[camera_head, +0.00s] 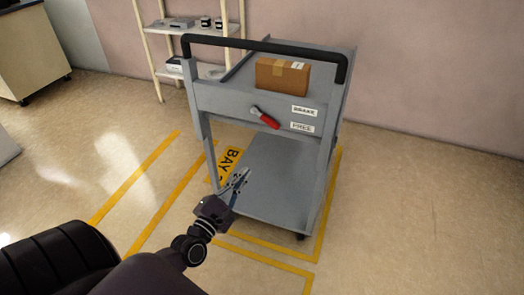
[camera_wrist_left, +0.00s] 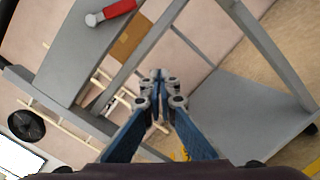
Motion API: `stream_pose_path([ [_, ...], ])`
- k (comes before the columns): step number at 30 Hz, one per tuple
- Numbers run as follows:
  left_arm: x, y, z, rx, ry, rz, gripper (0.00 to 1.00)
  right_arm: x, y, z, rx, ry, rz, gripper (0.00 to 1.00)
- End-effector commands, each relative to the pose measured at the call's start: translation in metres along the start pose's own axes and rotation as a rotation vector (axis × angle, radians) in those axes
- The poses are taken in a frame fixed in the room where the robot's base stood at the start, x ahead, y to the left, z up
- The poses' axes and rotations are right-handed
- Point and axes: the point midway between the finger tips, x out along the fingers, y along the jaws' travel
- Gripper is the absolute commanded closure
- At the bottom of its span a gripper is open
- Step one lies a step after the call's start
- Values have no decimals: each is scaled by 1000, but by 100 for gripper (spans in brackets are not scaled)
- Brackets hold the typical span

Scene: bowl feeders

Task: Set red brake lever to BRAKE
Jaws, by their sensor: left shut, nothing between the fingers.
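The red brake lever (camera_head: 268,121) is on the front panel of a grey cart (camera_head: 225,100), with a silver pivot at its upper left end. Its red handle points down and right, towards the side with the FREE label (camera_head: 302,127). The BRAKE label (camera_head: 304,111) is just above FREE. The lever also shows at the top of the left wrist view (camera_wrist_left: 118,9). My left gripper (camera_head: 245,172) is shut and empty, below the lever and apart from it, in front of the cart's lower deck; its fingertips also show in the left wrist view (camera_wrist_left: 158,78). My right gripper is not in view.
A cardboard box (camera_head: 282,76) stands on the cart's top shelf, behind the black push handle (camera_head: 262,47). A shelf rack (camera_head: 150,50) stands behind at the left. Yellow floor lines (camera_head: 155,165) surround the cart. The floor at the right is clear.

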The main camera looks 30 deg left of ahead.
Motion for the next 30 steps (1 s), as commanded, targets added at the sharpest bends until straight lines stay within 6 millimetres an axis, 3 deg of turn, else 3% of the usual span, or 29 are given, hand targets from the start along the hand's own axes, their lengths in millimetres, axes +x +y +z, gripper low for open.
stream_pose_path([
  [7,4,27,22,-260,-82,91,100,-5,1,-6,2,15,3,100],
  [21,8,32,26,-287,-90,99,100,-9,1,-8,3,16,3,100],
  [26,25,35,28,-287,-92,101,100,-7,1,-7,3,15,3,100],
  [30,52,38,30,-287,-92,101,100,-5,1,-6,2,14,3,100],
])
